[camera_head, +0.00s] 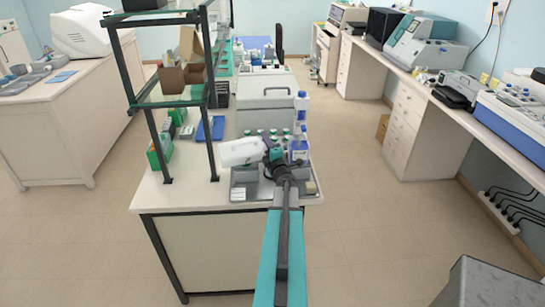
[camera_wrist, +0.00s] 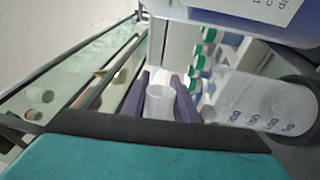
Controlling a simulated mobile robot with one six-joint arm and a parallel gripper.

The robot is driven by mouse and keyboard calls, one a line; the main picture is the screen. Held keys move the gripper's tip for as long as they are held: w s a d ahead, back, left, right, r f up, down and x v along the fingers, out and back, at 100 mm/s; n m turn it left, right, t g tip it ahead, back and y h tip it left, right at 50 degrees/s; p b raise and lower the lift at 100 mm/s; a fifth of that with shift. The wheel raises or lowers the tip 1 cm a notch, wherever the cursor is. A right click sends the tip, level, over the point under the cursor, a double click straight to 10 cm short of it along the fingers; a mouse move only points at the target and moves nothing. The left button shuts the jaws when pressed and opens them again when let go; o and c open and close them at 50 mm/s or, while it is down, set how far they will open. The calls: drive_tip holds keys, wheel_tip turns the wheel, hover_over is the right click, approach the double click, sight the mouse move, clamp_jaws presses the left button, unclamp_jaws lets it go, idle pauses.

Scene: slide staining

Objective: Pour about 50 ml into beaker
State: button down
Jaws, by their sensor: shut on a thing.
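My gripper (camera_head: 272,157) is shut on a white bottle (camera_head: 242,152) above the tray at the near end of the bench. The bottle lies nearly on its side, its body to the left of the gripper. In the wrist view, a pale translucent neck (camera_wrist: 160,102) shows between the dark fingers (camera_wrist: 158,98). The wrist view is rolled, so upright things lie sideways in it. The clear graduated beaker (camera_wrist: 262,104) is there at right, below and beside the neck. My gripper hides most of the beaker in the head view. No stream is visible, and I cannot tell the beaker's level.
A blue-liquid bottle (camera_head: 300,147) stands close to the right of my gripper; a large labelled bottle (camera_wrist: 255,12) fills the wrist view's top. Green-capped bottles (camera_wrist: 199,62) stand behind. The grey tray (camera_head: 238,192) lies below. A glass shelf frame (camera_head: 208,135) rises at left.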

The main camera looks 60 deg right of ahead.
drive_tip(key=shift+r, duration=0.1)
drive_tip(key=shift+a, duration=0.15)
drive_tip(key=shift+w+a, duration=0.15)
drive_tip(key=shift+a, duration=0.05)
drive_tip(key=shift+w+a, duration=0.1)
drive_tip(key=shift+w, duration=0.05)
idle(1.4)
